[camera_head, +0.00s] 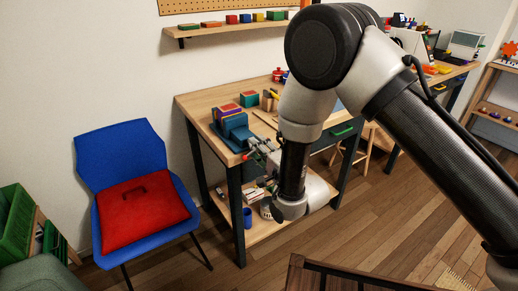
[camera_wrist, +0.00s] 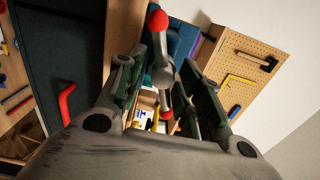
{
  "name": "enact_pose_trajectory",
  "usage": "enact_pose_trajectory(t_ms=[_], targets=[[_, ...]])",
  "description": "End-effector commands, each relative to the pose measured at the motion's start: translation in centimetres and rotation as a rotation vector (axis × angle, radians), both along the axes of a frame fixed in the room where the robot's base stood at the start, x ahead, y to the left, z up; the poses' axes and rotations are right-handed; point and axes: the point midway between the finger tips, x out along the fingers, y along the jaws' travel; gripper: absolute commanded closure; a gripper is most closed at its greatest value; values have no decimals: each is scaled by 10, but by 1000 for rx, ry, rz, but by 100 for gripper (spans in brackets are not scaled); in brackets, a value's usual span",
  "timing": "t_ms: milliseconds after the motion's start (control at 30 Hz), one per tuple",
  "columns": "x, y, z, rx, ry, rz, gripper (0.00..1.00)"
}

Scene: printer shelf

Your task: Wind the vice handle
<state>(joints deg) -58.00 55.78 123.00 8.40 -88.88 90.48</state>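The blue-teal vice (camera_head: 233,128) is at the front left corner of the wooden workbench. In the wrist view part of its blue body (camera_wrist: 184,38) shows behind the handle. The vice handle (camera_wrist: 162,72) is a grey metal bar with red ball ends; it runs nearly upright in that view, tilted slightly. My gripper (camera_wrist: 168,75) is open, with one dark finger on each side of the bar and a visible gap to each. In the head view my gripper (camera_head: 262,150) is at the vice's front, and my arm hides part of the bench.
The workbench top (camera_head: 195,98) carries coloured blocks and small tools. A blue chair (camera_head: 118,150) with a red cushion (camera_head: 142,205) stands to the left. A red drawer handle (camera_wrist: 66,104) shows beside my gripper. A pegboard (camera_wrist: 245,65) is on the wall.

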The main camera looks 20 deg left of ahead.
Motion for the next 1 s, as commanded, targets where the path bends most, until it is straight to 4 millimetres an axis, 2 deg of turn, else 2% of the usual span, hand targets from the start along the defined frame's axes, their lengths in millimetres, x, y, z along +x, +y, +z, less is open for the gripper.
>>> enact_pose_trajectory(t_ms=[1000], targets=[[-49, -57, -1, -3, 3, 0, 67]])
